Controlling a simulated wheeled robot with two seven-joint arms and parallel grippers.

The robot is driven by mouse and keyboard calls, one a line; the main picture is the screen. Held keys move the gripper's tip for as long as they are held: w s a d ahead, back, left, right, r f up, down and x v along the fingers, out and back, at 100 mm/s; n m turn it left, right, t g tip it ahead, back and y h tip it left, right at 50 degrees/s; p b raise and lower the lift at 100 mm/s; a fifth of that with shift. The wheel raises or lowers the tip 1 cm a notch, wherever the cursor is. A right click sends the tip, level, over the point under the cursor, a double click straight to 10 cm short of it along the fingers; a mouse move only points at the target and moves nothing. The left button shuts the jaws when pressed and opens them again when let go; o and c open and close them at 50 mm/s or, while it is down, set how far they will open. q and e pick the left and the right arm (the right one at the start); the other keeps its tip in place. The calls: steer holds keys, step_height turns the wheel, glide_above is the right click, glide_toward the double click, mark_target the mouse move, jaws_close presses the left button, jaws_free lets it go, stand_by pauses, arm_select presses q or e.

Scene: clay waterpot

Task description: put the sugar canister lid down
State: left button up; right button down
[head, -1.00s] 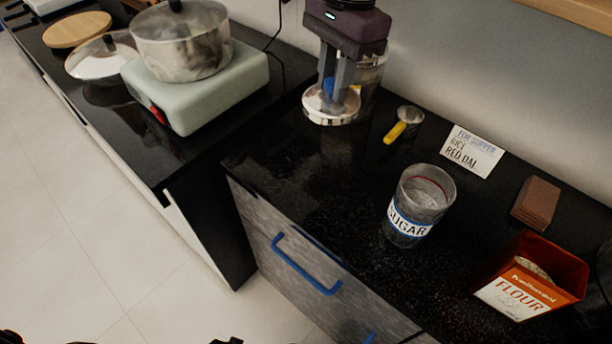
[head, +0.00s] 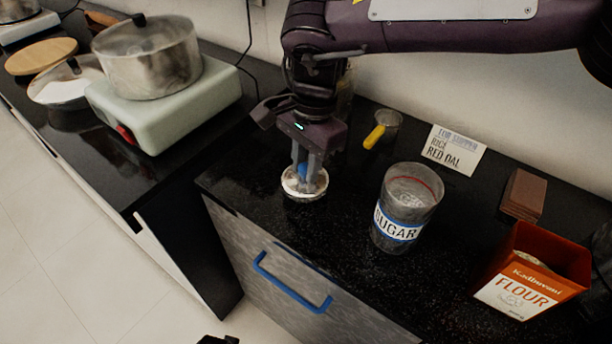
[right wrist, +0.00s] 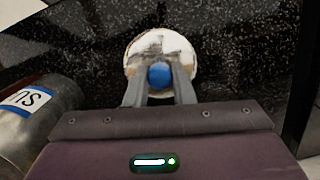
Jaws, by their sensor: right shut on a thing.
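The sugar canister (head: 407,208) stands uncovered on the black counter in the head view, its label facing the front. Its side also shows at the left of the right wrist view (right wrist: 35,112). The round pale lid (head: 303,190) with a blue knob is left of the canister, at or just above the counter; I cannot tell whether it touches. My right gripper (head: 307,172) comes from above and is shut on the blue knob. In the right wrist view the fingers (right wrist: 159,80) straddle the knob, with the lid (right wrist: 147,45) beyond them. My left gripper is not clearly seen.
A yellow-handled scoop (head: 374,136), a note card (head: 452,150), a brown block (head: 523,195) and an orange flour box (head: 530,275) are on the counter. A pot (head: 148,58) sits on a burner at left. Bare counter lies between lid and canister.

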step_height(320, 180, down, 3)
steer(key=shift+r, duration=0.1)
steer(key=shift+f, duration=0.3)
arm_select(q)
steer(key=shift+w+d+r, duration=0.2)
steer(key=shift+w+r, duration=0.1)
steer(key=shift+r, duration=0.25)
arm_select(e)
steer(key=shift+f, duration=0.1)
steer(key=c, duration=1.2)
jaws_free()
steer(key=shift+c, duration=0.2)
arm_select(q)
steer(key=shift+s+f, duration=0.1)
